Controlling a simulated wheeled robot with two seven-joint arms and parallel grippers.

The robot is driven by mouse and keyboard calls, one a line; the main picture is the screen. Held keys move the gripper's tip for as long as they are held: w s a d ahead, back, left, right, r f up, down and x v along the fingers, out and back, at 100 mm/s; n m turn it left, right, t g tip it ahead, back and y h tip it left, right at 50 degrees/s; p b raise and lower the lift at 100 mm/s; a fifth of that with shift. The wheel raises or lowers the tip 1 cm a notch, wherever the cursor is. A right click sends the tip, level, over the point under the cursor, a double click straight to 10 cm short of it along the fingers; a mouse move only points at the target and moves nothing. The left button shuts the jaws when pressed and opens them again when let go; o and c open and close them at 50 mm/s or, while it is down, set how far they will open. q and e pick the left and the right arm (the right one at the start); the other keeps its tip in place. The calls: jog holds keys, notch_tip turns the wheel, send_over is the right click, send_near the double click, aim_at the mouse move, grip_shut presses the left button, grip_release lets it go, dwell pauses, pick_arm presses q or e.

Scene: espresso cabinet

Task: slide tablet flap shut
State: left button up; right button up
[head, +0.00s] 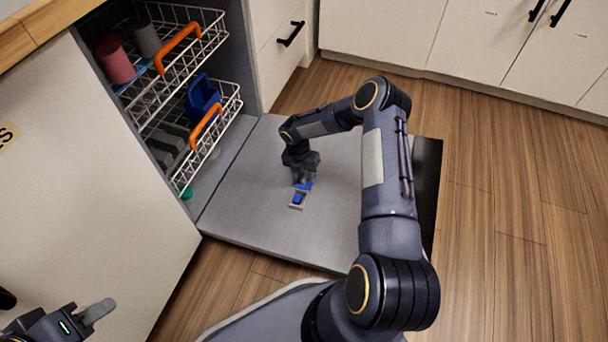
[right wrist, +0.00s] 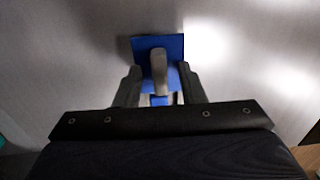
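The blue tablet flap (head: 304,187) lies on the inner face of the lowered dishwasher door. Beside it is a small light-framed compartment (head: 291,206) with a blue piece (head: 297,199) in it. In the right wrist view the flap (right wrist: 142,45) is a blue plate with a grey upright knob (right wrist: 159,65). My right gripper (right wrist: 160,78) reaches down over the flap, its fingers apart on either side of the knob, with blue showing in the gaps. My left gripper (head: 95,312) is at the lower left, away from the door; its opening is unclear.
The open door (head: 250,215) is flat and otherwise clear. Two wire racks (head: 140,115) with orange handles hold cups and other dishes at the upper left. A white panel (head: 90,190) stands at left. Cabinets (head: 390,35) line the back, with open wooden floor at right.

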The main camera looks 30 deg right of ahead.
jog(key=shift+c, duration=0.3)
grip_shut()
jog(key=s+a, duration=0.2)
jog(key=s+a+p, duration=0.1)
jog(key=s+a, duration=0.1)
jog(key=a, duration=0.1)
jog(key=shift+s+a+r, duration=0.1)
jog(key=shift+s+a, duration=0.3)
jog(key=shift+o, duration=0.3)
grip_release()
